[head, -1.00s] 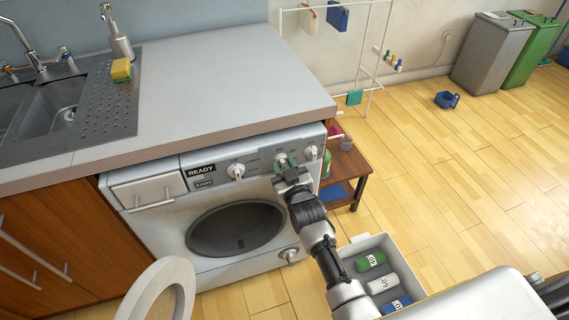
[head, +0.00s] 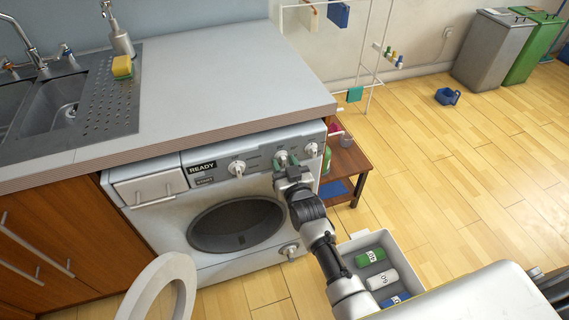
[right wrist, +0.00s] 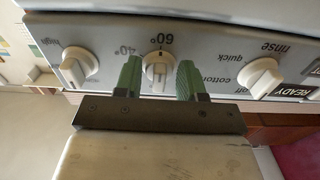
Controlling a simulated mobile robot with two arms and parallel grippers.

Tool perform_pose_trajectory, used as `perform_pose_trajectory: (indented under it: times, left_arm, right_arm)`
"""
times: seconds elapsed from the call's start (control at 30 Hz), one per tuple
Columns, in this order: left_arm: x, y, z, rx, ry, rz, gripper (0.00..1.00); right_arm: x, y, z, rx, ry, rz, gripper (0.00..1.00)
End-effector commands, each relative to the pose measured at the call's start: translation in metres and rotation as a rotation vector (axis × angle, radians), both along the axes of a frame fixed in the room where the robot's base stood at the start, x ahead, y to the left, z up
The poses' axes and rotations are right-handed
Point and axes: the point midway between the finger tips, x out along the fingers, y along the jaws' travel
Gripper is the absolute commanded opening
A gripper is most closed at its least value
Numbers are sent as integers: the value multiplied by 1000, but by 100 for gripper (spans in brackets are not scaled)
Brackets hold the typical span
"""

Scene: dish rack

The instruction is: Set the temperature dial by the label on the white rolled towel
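The temperature dial is the white knob in the middle of the right wrist view (right wrist: 159,70), on the washing machine's grey panel (head: 257,158). "60°" is printed just above it and "40°" to its left; its ridge stands about vertical there, with a dark mark towards 60°. My right gripper (right wrist: 157,78) has its green fingers apart, one on each side of the dial; I see narrow gaps, and firm contact cannot be told. The white rolled towel (head: 381,280) lies in a bin between a green and a blue roll; its label appears to read 60. My left gripper is out of view.
Other dials flank this one: one by "quick" and "rinse" (right wrist: 261,77), one by "high" (right wrist: 79,66). The display (head: 202,167) reads READY. The counter edge (head: 240,125) overhangs the panel. The round washer door (head: 160,287) stands open. A wooden side table (head: 350,160) is on the right.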

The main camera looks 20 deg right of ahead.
Motion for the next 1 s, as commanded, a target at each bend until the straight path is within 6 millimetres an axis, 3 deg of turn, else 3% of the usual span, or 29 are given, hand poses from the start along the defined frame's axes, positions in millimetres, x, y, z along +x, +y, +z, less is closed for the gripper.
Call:
perform_pose_trajectory:
  times: [0.33,0.7,1.0]
  left_arm:
    - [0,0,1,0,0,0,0]
    - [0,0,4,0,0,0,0]
    - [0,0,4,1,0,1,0]
  right_arm:
    - [-8,0,1,-1,-3,0,39]
    - [-79,-3,0,-1,0,0,39]
    - [-107,-4,1,-1,-2,0,39]
